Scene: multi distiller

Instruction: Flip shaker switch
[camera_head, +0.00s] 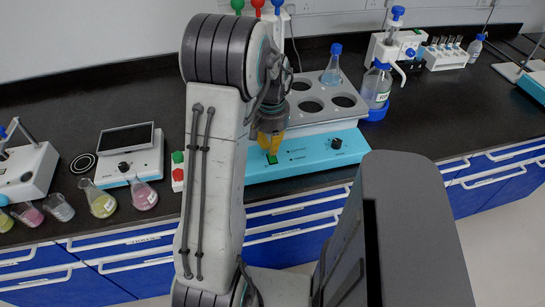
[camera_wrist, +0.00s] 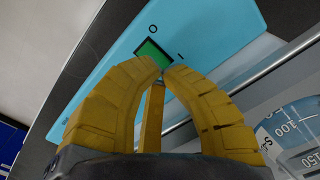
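The shaker (camera_head: 305,154) has a light blue front panel and a grey top with round holes. Its green rocker switch (camera_head: 272,158) is on the left part of the panel. In the wrist view the switch (camera_wrist: 153,50) sits between the O and I marks on the blue panel (camera_wrist: 205,22). My yellow gripper (camera_head: 270,150) is over the panel. In the wrist view its fingertips (camera_wrist: 162,66) are brought together at the switch's near edge and partly cover it. No object shows between them. I cannot tell whether they touch the switch.
A bottle (camera_head: 332,64) stands in the shaker's top, and a larger blue-capped bottle (camera_head: 376,86) stands to its right. A balance (camera_head: 128,158) and several flasks stand farther left. Dark bench shows between them.

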